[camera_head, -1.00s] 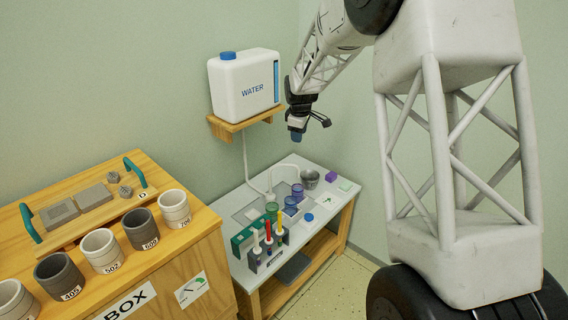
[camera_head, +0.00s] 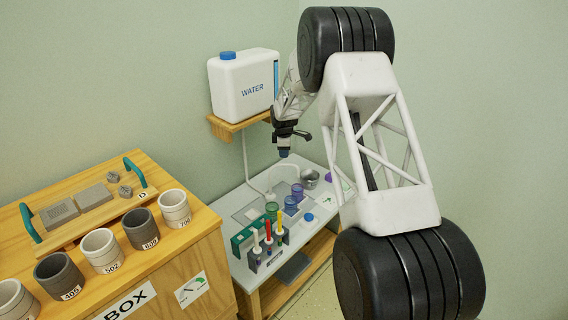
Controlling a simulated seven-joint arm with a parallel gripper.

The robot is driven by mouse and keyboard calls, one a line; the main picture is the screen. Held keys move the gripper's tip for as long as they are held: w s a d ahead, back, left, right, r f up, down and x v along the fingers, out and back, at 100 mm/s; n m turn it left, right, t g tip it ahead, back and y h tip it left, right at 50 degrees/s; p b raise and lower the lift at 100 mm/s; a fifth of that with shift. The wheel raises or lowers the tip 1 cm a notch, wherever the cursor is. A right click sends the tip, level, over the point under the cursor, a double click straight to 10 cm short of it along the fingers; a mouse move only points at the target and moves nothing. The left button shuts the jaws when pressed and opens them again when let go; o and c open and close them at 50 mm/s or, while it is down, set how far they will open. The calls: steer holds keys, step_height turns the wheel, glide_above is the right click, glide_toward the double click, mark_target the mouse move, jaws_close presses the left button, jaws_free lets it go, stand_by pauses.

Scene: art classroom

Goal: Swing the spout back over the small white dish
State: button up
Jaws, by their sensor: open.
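A thin white curved spout (camera_head: 283,167) arches over the back of the low grey-white table (camera_head: 238,197), near the blue jars and a grey cup. A white hose (camera_head: 246,165) runs down to it from the water tank. The spout's free end is too small to place exactly. I cannot make out a small white dish.
The white water tank (camera_head: 243,85) stands on a wall shelf (camera_head: 228,125). Blue jars (camera_head: 291,204), a grey cup (camera_head: 309,179) and a rack of coloured tools (camera_head: 267,252) crowd the table. A wooden box (camera_head: 150,262) with several cups stands at left.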

mark_target(284, 164)
steer(key=shift+f, duration=0.15)
steer(key=shift+w+f, duration=0.25)
steer(key=shift+f, duration=1)
steer(key=shift+w+f, duration=0.25)
steer(key=shift+f, duration=0.95)
steer(key=shift+w+f, duration=0.25)
steer(key=shift+f, duration=1)
jaws_close()
